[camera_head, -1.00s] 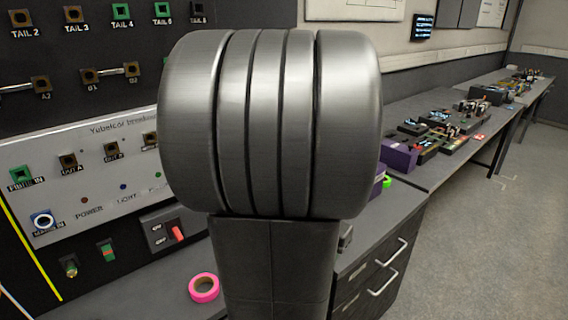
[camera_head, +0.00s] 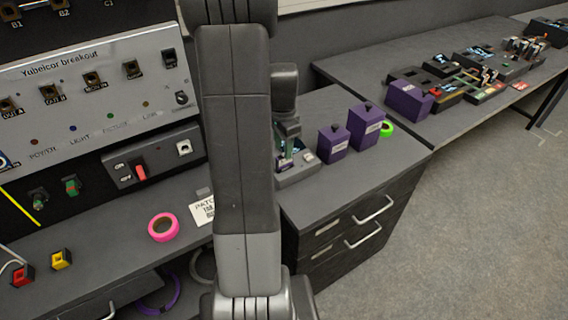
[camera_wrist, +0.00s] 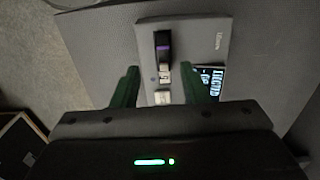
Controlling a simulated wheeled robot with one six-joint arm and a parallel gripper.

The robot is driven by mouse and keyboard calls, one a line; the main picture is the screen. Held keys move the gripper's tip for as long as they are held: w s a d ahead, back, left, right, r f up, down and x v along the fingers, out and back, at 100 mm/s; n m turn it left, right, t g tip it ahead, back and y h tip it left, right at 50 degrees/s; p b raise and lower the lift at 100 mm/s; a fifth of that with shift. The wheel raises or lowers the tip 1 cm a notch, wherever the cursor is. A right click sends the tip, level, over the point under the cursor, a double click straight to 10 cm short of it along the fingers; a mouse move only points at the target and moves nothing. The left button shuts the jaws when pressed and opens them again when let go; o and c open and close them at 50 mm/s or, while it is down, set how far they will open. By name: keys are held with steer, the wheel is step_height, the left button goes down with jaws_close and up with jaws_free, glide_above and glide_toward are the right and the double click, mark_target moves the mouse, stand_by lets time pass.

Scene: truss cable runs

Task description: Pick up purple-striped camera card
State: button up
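The purple-striped camera card (camera_wrist: 162,46) shows in the wrist view as a narrow black piece with a purple stripe. It is at a grey device (camera_wrist: 208,28) with a small lit screen; whether it sits in a slot I cannot tell. My gripper (camera_wrist: 160,70) is open, its two dark green fingers on either side of the card's near end, apart from it. In the head view my gripper (camera_head: 287,132) is over the grey device (camera_head: 298,175) on the bench by the drawers.
Two purple boxes (camera_head: 333,144) and (camera_head: 366,125) and a green tape roll (camera_head: 386,130) stand right of the device. A pink tape roll (camera_head: 163,227) lies on the left bench below the breakout panel (camera_head: 60,100). A farther bench holds a larger purple box (camera_head: 408,101) and electronics.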

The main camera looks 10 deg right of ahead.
mark_target(284, 165)
steer(key=shift+f, duration=0.85)
steer(key=f, duration=0.2)
steer(key=f+p, duration=0.1)
steer(key=f, duration=0.1)
steer(key=shift+w+d, duration=0.3)
steer(key=shift+w, duration=0.05)
steer(key=shift+f, duration=0.65)
jaws_close()
